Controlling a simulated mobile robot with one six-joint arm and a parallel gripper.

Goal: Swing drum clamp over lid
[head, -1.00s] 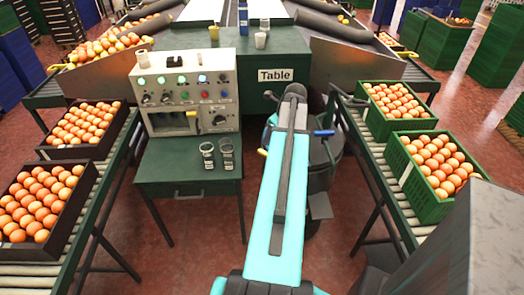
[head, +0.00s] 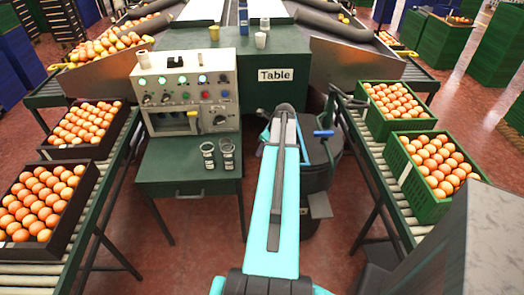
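A dark drum (head: 322,172) stands on the floor in front of the green machine, right of the small green desk. Its dark lid (head: 320,148) is partly visible, with a blue handle-like part (head: 323,133) near its back. My teal arm reaches forward over the drum's left side and covers much of it. My gripper is hidden behind the arm, so its fingers and any contact do not show. I cannot make out the clamp.
A control panel (head: 186,80) stands on the desk (head: 188,172), with two glass cups (head: 218,154) in front. Crates of oranges (head: 38,203) line the left conveyor; green crates (head: 437,168) line the right one. Floor shows between desk and drum.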

